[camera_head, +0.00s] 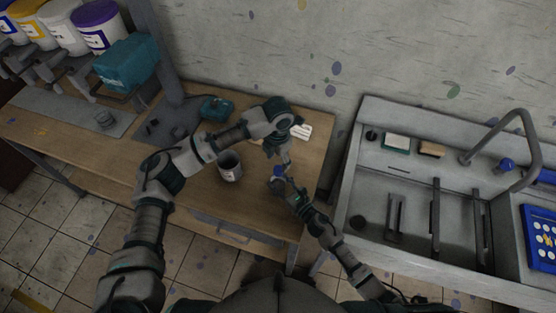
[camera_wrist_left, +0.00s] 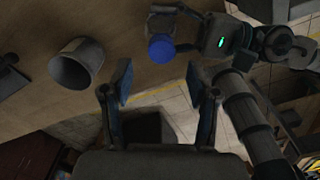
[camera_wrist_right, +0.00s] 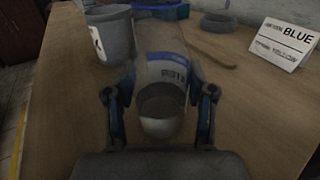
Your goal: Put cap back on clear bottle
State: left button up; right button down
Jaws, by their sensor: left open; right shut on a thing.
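A translucent grey bottle (camera_wrist_right: 163,75) with a printed label is between the fingers of my right gripper (camera_wrist_right: 162,100), which is shut on it. In the left wrist view a round blue cap (camera_wrist_left: 160,49) shows at the held bottle; I cannot tell whether it is seated on it. The cap also shows in the head view (camera_head: 278,171). My left gripper (camera_head: 286,160) is just above and behind the blue cap. Its two fingers (camera_wrist_left: 158,84) are apart with nothing between them.
A grey cup (camera_head: 230,166) stands on the wooden table (camera_head: 180,170) to the left; it also shows in the left wrist view (camera_wrist_left: 77,64). A card reading BLUE (camera_wrist_right: 283,43) stands behind. A sink unit (camera_head: 400,180) is to the right.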

pick_arm(q)
jog(key=shift+c, duration=0.5)
jog(key=n, duration=0.2)
jog(key=shift+r+n, duration=0.1)
jog(key=shift+n, duration=0.2)
jog(key=n, duration=0.4)
jog(key=shift+r+n, duration=0.15)
jog(key=shift+n, duration=0.25)
jog(key=n, duration=0.5)
jog(key=shift+r, duration=0.15)
jog(key=n, duration=0.2)
jog(key=shift+n, duration=0.4)
jog(key=n, duration=0.4)
jog(key=shift+r+n, duration=0.25)
jog(key=shift+n, duration=0.15)
jog(key=n, duration=0.2)
jog(key=shift+n, duration=0.4)
jog(key=n, duration=0.5)
jog(key=shift+r, duration=0.2)
jog(key=n, duration=0.5)
jog(key=shift+r, duration=0.15)
jog(key=n, duration=0.5)
jog(key=shift+r, duration=0.2)
jog(key=n, duration=0.7)
jog(key=shift+d+r+n, duration=0.1)
jog(key=shift+r+n, duration=0.1)
jog(key=shift+n, duration=0.1)
jog(key=n, duration=0.5)
jog(key=shift+r, duration=0.15)
